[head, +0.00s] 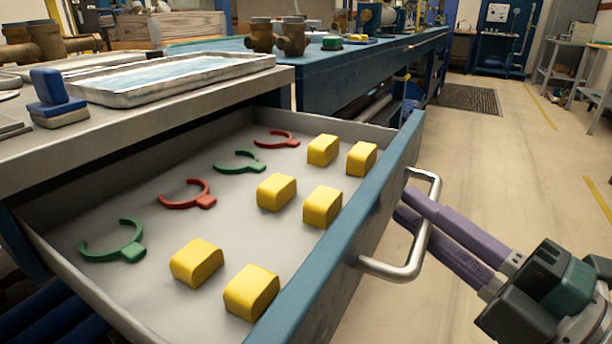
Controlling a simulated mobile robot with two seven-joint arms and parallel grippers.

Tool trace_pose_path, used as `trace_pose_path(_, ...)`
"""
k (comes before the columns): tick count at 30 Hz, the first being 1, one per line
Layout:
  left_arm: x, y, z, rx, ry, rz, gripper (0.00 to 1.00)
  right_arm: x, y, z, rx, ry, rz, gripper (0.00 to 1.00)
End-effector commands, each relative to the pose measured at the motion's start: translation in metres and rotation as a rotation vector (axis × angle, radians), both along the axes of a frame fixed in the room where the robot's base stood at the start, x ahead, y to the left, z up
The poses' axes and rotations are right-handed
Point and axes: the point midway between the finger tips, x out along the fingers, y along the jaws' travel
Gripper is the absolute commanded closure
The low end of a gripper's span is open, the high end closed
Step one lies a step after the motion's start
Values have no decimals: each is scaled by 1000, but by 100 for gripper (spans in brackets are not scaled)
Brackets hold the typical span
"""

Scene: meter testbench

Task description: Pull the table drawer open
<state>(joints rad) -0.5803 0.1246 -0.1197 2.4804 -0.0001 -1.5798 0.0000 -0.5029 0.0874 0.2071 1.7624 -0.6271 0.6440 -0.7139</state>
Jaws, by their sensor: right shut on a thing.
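The table drawer (356,218) is pulled out, with its blue front standing well clear of the table (200,112). Its grey inside is in plain view. A silver bar handle (428,228) is fixed to the drawer front. My right gripper (412,205) comes in from the right, its purple fingers at the handle's bar. It is shut on the handle. In the drawer lie several yellow blocks (276,192), two red clips (187,195) and two green clips (115,243). My left gripper does not show.
A metal tray (172,80) and a blue block-shaped thing (52,98) sit on the table top. Brass meter bodies (290,38) stand on the blue bench (345,62) behind. The floor (500,150) to the right is open, with a dark grate (468,99) farther back.

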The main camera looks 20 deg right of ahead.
Motion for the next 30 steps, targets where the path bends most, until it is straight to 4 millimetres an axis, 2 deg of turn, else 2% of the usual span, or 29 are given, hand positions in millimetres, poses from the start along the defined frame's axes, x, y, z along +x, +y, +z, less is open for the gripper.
trace_pose_path(8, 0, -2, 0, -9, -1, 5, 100, 0, 0, 0, 0, -1, 0, 100)
trace_pose_path(9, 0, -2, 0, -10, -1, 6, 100, 0, 0, 0, 0, -1, 0, 84)
trace_pose_path(12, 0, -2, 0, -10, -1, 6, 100, 0, 0, 0, 0, -1, 0, 73)
trace_pose_path(20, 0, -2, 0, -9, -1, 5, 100, -1, 0, 0, 0, 0, 0, 73)
trace_pose_path(23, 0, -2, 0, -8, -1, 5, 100, -8, -2, -2, 0, 3, -2, 73)
trace_pose_path(30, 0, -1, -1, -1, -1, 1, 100, -52, -14, -11, -1, 6, -3, 73)
